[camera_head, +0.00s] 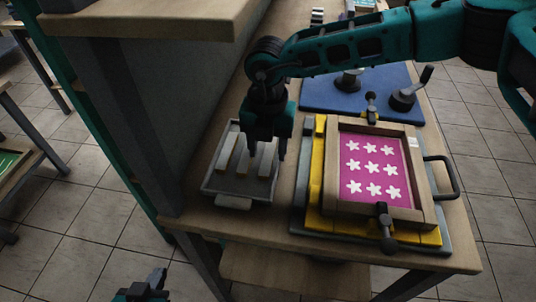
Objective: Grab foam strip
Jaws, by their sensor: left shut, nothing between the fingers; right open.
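Pale foam strips stand in a grey tray (212,185) on the wooden table, beside the screen frame. One foam strip (228,152) is at the tray's left, and another (268,160) shows at the right, between the fingers of my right gripper in the picture. A further pale strip (233,202) lies at the tray's front edge. My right gripper (266,152) is open and points down over the tray; whether it touches a strip cannot be told. My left gripper (148,288) is shut and empty, low at the bottom edge, away from the table.
A wooden-framed pink screen with white stars (375,165) sits on a yellow base right of the tray, with clamps (386,228) and a black handle (447,178). A blue board (325,92) lies behind. A grey panel and wooden shelf (140,20) stand close on the left.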

